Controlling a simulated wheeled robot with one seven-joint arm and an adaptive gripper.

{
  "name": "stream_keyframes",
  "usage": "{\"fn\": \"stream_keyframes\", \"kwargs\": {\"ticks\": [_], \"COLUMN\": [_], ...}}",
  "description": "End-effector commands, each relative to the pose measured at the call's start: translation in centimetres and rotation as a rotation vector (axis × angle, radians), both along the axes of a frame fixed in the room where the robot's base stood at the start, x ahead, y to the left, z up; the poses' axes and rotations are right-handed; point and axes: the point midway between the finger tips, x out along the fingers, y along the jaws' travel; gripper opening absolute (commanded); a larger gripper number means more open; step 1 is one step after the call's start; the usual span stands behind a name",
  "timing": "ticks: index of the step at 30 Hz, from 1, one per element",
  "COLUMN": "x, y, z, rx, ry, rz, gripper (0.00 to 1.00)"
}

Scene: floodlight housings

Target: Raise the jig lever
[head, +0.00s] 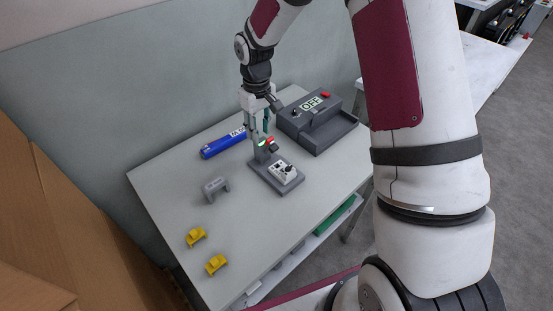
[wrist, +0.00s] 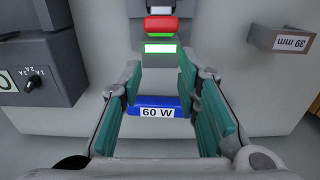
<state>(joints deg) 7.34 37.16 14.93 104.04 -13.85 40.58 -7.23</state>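The jig (head: 275,171) stands on the table with a grey base and a white block with a dark knob. Its lever has a red handle (head: 270,141), which also shows at the top of the wrist view (wrist: 160,24). My gripper (head: 260,130) points down beside the jig's upright, close to the red handle. In the wrist view its teal fingers (wrist: 158,82) are spread apart with nothing between them. The handle lies beyond the fingertips, apart from them. The lever's exact angle is hard to tell.
A blue housing marked 60 W (wrist: 157,112) lies on the table (head: 160,190) behind my gripper. A grey tester reading OFF (head: 312,103) stands at right. A grey bracket marked 39 mm (wrist: 282,40) and two yellow brackets (head: 196,237) stand left and front.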

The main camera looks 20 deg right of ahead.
Motion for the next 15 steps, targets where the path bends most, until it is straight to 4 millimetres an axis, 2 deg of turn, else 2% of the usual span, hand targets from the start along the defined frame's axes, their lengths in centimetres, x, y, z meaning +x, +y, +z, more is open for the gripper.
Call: {"fn": "stream_keyframes", "kwargs": {"ticks": [9,15], "x": [0.0,0.0], "y": [0.0,0.0], "z": [0.1,1.0], "rx": [0.0,0.0], "ry": [0.0,-0.002], "rz": [0.0,0.0], "gripper": [0.3,0.3]}}
